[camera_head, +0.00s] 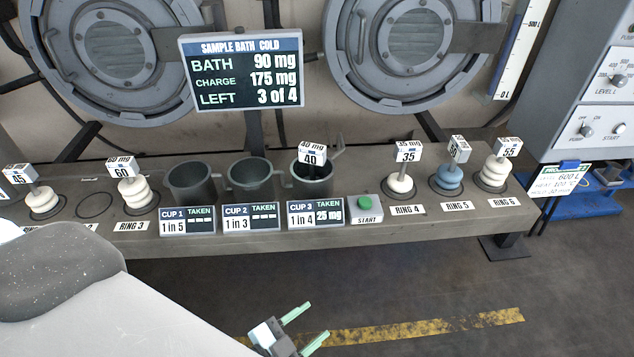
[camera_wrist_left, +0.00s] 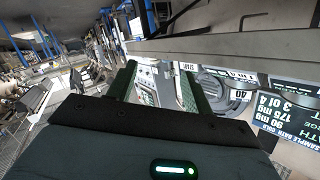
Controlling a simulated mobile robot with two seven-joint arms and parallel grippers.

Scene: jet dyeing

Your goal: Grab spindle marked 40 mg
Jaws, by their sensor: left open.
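The spindle marked 40 mg (camera_head: 312,155) stands in cup 3 (camera_head: 312,182), with its white label block above the rim. Its lower part is hidden inside the dark cup. Its 40 label (camera_wrist_left: 240,95) also shows in the left wrist view, right of the fingers. My left gripper (camera_head: 318,319) is open and empty. It shows at the bottom of the head view, in front of the bench and apart from the spindle. Its green-padded fingers (camera_wrist_left: 157,66) show in the left wrist view. My right gripper is not in view.
Cup 1 (camera_head: 190,183) and cup 2 (camera_head: 250,180) stand left of cup 3. The START button (camera_head: 365,203) is to its right. Other spindles stand on rings, including 60 (camera_head: 133,192), 35 (camera_head: 400,184) and 55 (camera_head: 493,172). The display (camera_head: 243,70) hangs behind the cups.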

